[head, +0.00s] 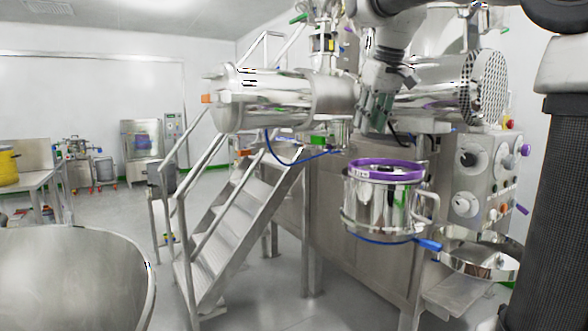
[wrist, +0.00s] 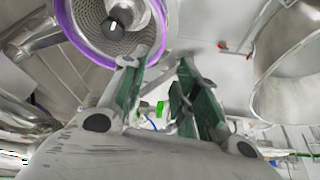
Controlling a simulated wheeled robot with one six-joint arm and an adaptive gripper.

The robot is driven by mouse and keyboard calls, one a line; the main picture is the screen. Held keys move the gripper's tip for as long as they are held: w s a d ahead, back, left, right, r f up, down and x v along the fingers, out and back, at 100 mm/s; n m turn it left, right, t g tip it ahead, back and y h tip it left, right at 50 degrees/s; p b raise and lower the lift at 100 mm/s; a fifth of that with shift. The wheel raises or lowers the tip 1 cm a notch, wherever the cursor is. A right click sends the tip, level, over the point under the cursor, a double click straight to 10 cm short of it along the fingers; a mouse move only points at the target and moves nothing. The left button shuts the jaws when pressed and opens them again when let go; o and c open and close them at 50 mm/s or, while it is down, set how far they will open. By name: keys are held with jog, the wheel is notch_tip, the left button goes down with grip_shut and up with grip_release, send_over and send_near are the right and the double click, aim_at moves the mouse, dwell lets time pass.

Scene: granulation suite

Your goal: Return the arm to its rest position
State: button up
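My gripper (head: 376,112) is at the upper middle of the head view, with my arm reaching in from the top right. It hangs in front of the steel machine, above and apart from a steel pot with a purple rim (head: 384,206). In the wrist view my gripper (wrist: 160,66) shows two green-padded fingers standing apart with nothing between them. A purple-rimmed opening with a perforated inside (wrist: 112,28) lies beyond the fingertips at the upper left of that view.
A large steel cylinder (head: 268,98) stands close left of my gripper. A control panel with dials (head: 480,178) is at the right. Steel steps (head: 238,225) rise at the left of the machine. A big steel bowl (head: 70,280) fills the lower left. Open floor lies beyond it.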

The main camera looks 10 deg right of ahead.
jog(key=s+d+f+m, duration=0.1)
jog(key=s+d+f, duration=0.1)
jog(key=s+f, duration=2)
jog(key=shift+s, duration=0.95)
